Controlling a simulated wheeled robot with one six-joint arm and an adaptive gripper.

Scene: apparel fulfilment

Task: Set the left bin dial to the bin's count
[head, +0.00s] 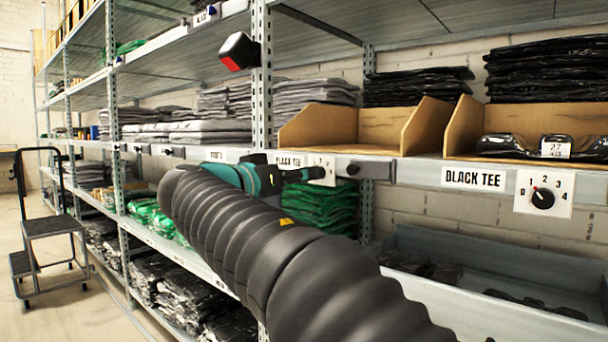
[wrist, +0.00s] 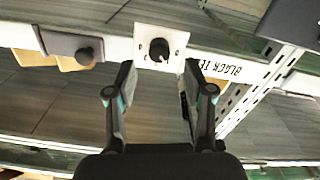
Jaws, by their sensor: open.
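The left bin (head: 318,128) is an open cardboard bin on the shelf. No packs show in the part of it I see. Its white dial plate (head: 322,168) is on the shelf edge below, mostly hidden by my gripper. In the wrist view the black dial knob (wrist: 159,50) sits on its plate, just beyond and between my fingertips. Its pointer and numbers are too small to read. My gripper (wrist: 158,73) is open and empty, one finger on each side of the knob; I cannot tell whether they touch. A BLACK TEE label (head: 289,161) is beside the plate.
A grey box with a black knob (head: 368,169) is close right of the dial. The right bin (head: 462,128) holds black packs; its dial (head: 543,198) has its red mark near 1. A steel upright (head: 262,75) stands left. A step cart (head: 48,225) stands far left.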

